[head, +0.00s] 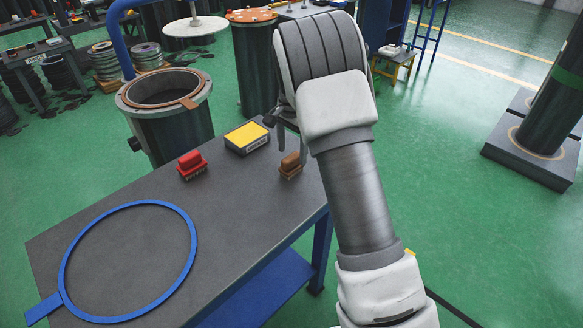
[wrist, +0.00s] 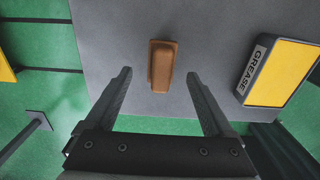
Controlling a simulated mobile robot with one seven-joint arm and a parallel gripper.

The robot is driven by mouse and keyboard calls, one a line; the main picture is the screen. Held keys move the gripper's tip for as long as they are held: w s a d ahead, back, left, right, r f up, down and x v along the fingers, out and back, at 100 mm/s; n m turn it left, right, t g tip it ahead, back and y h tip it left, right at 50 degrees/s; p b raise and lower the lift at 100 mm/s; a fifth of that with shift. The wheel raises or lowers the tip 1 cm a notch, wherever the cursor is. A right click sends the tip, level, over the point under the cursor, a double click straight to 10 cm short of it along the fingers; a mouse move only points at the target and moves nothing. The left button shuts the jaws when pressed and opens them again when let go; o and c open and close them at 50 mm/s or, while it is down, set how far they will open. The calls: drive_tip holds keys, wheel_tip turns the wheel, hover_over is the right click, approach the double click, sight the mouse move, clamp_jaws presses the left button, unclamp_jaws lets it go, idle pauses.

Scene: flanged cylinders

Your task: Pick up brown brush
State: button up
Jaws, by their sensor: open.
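The brown brush (head: 290,166) stands on the grey tabletop near its right edge in the head view. In the wrist view the brush (wrist: 161,65) lies ahead of my gripper, roughly centred between the fingers. My gripper (wrist: 160,85) is open and empty, with one finger to each side of the brush's line. In the head view my gripper (head: 282,138) is partly hidden by my arm and hangs by the brush. I cannot tell the exact height of the fingers above the table.
A yellow-topped grease box (head: 247,138) stands left of the brush, and it also shows in the wrist view (wrist: 281,72). A red brush (head: 191,164) stands farther left. A blue ring (head: 191,245) lies on the table (head: 235,215). An open flanged cylinder (head: 172,125) stands behind.

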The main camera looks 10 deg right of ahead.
sight(292, 156)
wheel_tip(292, 156, down, 5)
drive_tip(key=shift+w+f+b, duration=0.1)
drive_tip(key=shift+f+b, duration=0.05)
drive_tip(key=shift+b, duration=0.55)
clamp_jaws()
